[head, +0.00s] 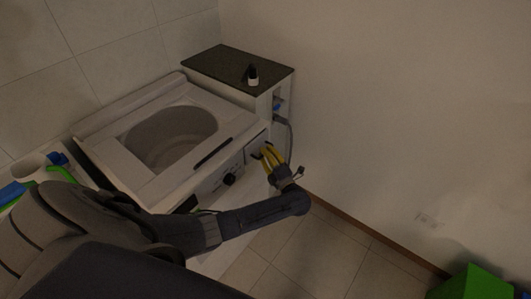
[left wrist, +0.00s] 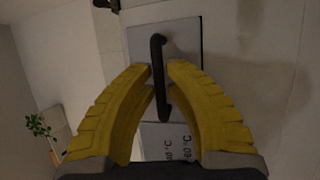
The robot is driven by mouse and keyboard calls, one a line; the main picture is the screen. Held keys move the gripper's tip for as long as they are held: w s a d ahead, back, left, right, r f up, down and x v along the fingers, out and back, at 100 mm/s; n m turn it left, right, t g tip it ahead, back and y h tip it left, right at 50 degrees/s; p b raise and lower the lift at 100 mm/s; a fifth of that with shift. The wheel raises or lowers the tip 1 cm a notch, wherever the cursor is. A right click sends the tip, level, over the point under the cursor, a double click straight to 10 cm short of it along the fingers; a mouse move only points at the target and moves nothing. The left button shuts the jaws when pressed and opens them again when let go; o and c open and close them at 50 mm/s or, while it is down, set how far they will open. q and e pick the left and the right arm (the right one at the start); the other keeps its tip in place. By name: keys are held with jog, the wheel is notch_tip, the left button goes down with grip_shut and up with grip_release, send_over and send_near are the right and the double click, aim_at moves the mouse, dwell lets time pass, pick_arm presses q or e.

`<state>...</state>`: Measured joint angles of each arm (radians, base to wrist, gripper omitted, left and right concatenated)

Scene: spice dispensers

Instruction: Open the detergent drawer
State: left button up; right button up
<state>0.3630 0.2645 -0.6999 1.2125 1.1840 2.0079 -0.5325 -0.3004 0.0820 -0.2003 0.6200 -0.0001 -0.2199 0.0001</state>
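The detergent drawer (left wrist: 183,35) has a pale front with a vertical black bar handle (left wrist: 157,50). In the head view the drawer (head: 253,149) is at the right end of the machine's front panel. My left gripper (head: 267,154) is at the drawer front, its yellow fingers partly covering it. In the left wrist view my left gripper (left wrist: 161,68) has its fingertips close together on both sides of the handle, seeming to touch it. A dark line runs along the drawer's right edge; I cannot tell whether the drawer stands out. My right gripper is not in view.
The washing machine (head: 115,147) has an open top and a black knob (head: 229,179) on its front. A cabinet (head: 228,62) with a small dark bottle (head: 252,76) stands beyond it. A green box (head: 474,283) is at lower right. The floor before the machine is clear.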

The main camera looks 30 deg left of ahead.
pick_arm(q)
grip_shut()
jog(key=d, duration=1)
jog(key=shift+s+d, duration=0.3)
jog(key=shift+s, duration=0.15)
jog(key=shift+r, duration=0.1)
jog(key=o, duration=0.5)
grip_release()
jog(key=shift+v, duration=3.75)
